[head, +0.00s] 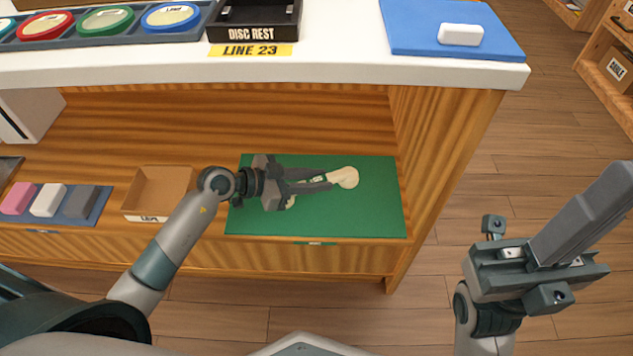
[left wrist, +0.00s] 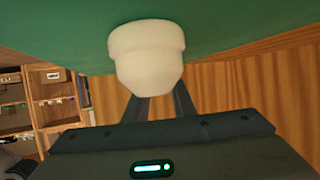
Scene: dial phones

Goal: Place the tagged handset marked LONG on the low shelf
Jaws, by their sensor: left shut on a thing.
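A cream handset (head: 345,177) is in my left gripper (head: 318,182), over the green mat (head: 370,215) on the low wooden shelf. Its rounded cream end sticks out to the right past the fingertips; the rest is mostly hidden by the gripper. A small pale tag shows between the fingers, too small to read. In the left wrist view the cream end (left wrist: 147,58) is close against the green surface; I cannot tell whether it touches. My right gripper (head: 580,225) is empty, off to the right above the floor; its finger gap is not clear.
The white counter (head: 350,70) overhangs the shelf, with a LINE 23 disc rest (head: 253,22), coloured discs and a blue mat (head: 470,35) on it. On the shelf, left of the mat, are a cardboard tray (head: 160,190) and coloured blocks (head: 48,200). The wooden side wall closes the right end.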

